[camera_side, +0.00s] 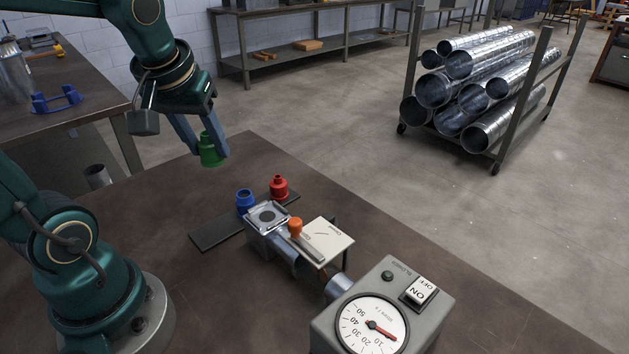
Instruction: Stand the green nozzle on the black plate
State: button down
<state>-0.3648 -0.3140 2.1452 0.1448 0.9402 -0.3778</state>
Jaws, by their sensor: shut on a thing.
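The green nozzle (209,152) is held upright between the fingers of my gripper (208,146), which is shut on it. It hangs in the air above the brown table, up and to the left of the black plate. The black plate (213,233) lies flat on the table. A blue nozzle (244,199) and a red nozzle (278,187) stand at the plate's right part. The left part of the plate is bare. The duct assembly hides some of the plate's near edge.
A metal duct fitting with an orange-knobbed gate (296,228) and a cream card (328,240) sits right of the plate. A grey blower box with a dial (372,325) stands at the front. Free table lies left of the plate. A rack of metal pipes (470,85) stands behind.

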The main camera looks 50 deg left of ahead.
jog(key=s+a+f+n+g, duration=0.4)
jog(key=s+a+n+g, duration=0.5)
jog(key=n, duration=0.9)
jog(key=w+d+f+t, duration=0.1)
jog(key=w+d+f, duration=0.2)
jog(key=d, duration=0.1)
jog(key=w+d+f+t, duration=0.1)
jog(key=w+d+f, duration=0.2)
jog(key=w+f, duration=0.1)
jog(key=shift+w+d+t+y, duration=0.2)
jog(key=shift+d+t+y, duration=0.2)
jog(key=shift+f, duration=1.95)
jog(key=shift+c, duration=2.2)
grip_release()
jog(key=shift+f, duration=0.15)
